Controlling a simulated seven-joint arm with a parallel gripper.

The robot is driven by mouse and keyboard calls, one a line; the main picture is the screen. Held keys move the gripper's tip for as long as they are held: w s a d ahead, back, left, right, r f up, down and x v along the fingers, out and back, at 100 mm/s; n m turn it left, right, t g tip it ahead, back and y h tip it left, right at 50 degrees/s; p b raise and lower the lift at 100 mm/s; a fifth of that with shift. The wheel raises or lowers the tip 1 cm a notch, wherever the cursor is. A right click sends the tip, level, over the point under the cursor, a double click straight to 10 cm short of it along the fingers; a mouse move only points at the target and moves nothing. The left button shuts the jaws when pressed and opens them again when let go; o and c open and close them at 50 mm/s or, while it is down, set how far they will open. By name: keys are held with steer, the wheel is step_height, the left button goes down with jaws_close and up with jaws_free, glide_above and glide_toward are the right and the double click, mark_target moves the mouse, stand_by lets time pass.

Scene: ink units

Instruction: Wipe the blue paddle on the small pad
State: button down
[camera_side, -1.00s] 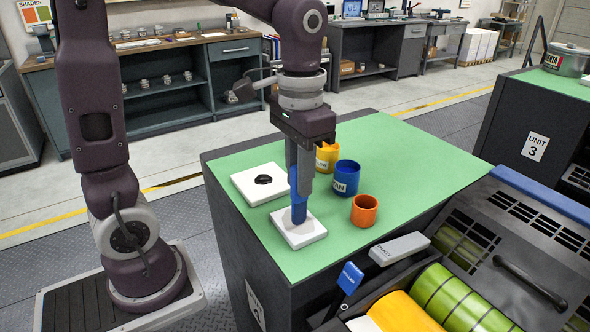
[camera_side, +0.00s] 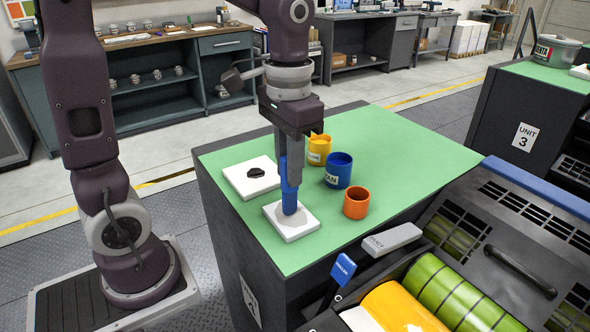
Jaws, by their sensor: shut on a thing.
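The blue paddle (camera_side: 289,196) is upright in my gripper (camera_side: 288,170), which is shut on it. The paddle's lower end is at the small white pad (camera_side: 302,230) on the green top, and a greyish mark shows around it. Whether it presses on the pad or hovers just above, I cannot tell. The fingers hide part of the paddle's upper end.
A white slab (camera_side: 238,184) with a black blob lies behind the pad. A yellow pot (camera_side: 318,156), a blue pot (camera_side: 338,174) and an orange pot (camera_side: 356,207) stand to the right. The green top (camera_side: 410,160) is clear farther right. A blue-handled tool (camera_side: 343,268) and rollers are in front.

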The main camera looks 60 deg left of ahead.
steer(key=shift+a, duration=1.55)
step_height(320, 180, up, 6)
